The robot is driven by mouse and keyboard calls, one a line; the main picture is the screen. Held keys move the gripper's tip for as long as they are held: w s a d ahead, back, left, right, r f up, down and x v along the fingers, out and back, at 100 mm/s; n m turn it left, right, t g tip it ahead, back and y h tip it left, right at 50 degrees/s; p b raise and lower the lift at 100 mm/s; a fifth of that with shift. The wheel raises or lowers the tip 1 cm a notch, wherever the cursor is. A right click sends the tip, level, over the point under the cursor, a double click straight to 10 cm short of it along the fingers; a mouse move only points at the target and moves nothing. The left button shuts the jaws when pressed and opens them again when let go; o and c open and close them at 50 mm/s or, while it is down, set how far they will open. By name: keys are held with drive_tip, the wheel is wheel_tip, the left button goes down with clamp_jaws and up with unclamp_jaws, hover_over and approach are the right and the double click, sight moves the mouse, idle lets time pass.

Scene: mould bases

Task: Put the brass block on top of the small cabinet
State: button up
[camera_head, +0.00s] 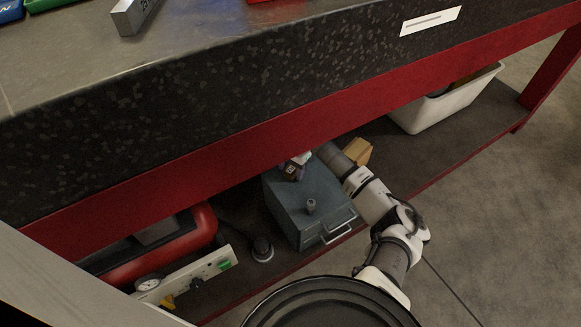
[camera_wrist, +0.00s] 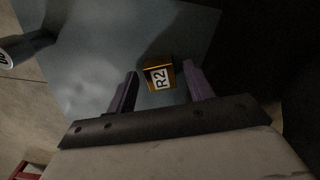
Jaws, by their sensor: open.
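The brass block (camera_wrist: 170,84) shows in the wrist view with a white label reading R2. It appears to rest on the blue-grey top of the small cabinet (camera_wrist: 95,45). My gripper (camera_wrist: 160,69) is open, with its two purple fingers on either side of the block. A gap shows at the left finger; the right finger is close, and contact there is unclear. In the head view, the small cabinet (camera_head: 308,222) stands on the lower shelf under the bench, with a handle at its front. My gripper (camera_head: 294,163) is over its back part, where the block is barely visible.
A grey knob-like object (camera_head: 311,206) stands on the cabinet's front part. A tan box (camera_head: 357,151) sits behind my arm, and a white bin (camera_head: 445,108) is further right. A red machine (camera_head: 165,252) is on the left. The bench's red beam (camera_head: 230,158) hangs close above.

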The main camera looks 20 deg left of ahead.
sight(290, 170)
wheel_tip(290, 170, up, 8)
drive_tip(key=shift+f+p, duration=0.2)
drive_tip(key=shift+p, duration=0.25)
